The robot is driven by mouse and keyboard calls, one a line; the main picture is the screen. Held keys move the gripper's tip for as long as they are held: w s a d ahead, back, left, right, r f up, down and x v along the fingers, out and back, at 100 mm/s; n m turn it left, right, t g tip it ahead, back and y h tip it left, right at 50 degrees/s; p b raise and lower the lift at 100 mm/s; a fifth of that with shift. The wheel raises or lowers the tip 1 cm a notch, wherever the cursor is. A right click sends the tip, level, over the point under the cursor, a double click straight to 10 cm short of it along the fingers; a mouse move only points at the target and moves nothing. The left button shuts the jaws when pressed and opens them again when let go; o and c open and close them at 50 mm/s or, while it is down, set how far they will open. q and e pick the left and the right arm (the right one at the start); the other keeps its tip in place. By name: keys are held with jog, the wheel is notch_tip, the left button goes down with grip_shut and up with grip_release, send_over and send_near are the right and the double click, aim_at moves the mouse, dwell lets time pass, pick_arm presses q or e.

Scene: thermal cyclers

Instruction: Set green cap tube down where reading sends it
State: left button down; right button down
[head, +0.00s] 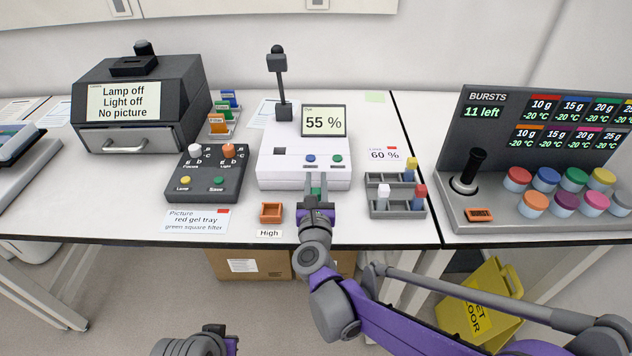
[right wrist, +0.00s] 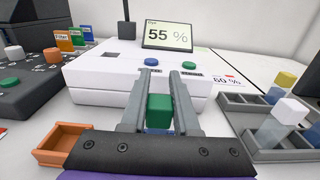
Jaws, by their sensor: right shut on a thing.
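My right gripper (head: 316,188) is shut on the green cap tube, just in front of the white reader (head: 275,178). In the right wrist view the green cap (right wrist: 159,106) sits between the fingers, with a bit of blue below it; the rest of the tube is hidden. The reader's screen (head: 324,121) shows 55 %. A card (head: 385,155) to its right says 60 %. An orange tray (head: 271,212) with a label High stands left of the gripper. A grey rack (head: 379,209) to the right holds yellow, white and red cap tubes. My left fingers are not visible.
A knob box (head: 205,173) and a dark imager (head: 120,105) reading Lamp off stand to the left. The table's front edge lies just before the tray and rack.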

jog(key=shift+f, duration=0.1)
jog(key=c, duration=1.1)
grip_release()
jog(key=shift+f, duration=0.1)
jog(key=o, duration=0.4)
jog(key=shift+o, duration=0.2)
